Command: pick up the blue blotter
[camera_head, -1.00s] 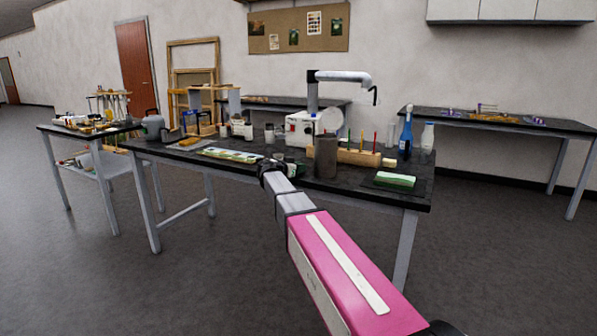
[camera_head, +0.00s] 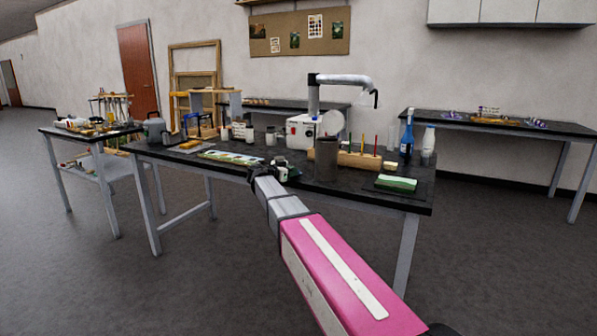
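I cannot pick out a blue blotter for certain. A small blue shape (camera_head: 188,122) shows by a wooden stand on the far left part of the main table, too small to identify. The only other clear blue is a bottle (camera_head: 407,141) at the right. My arm reaches from the lower right to the table's front edge, and my gripper (camera_head: 256,170) is at its far end, seen from behind. Its fingers are too small and hidden to show whether they are open, and whether anything is held cannot be seen.
The dark main table (camera_head: 345,188) is crowded. Near my gripper are a painted flat panel (camera_head: 230,157), a small dark and white item (camera_head: 281,172) and a grey cylinder (camera_head: 326,160). A green-and-white block (camera_head: 396,183) lies right. The floor in front is clear.

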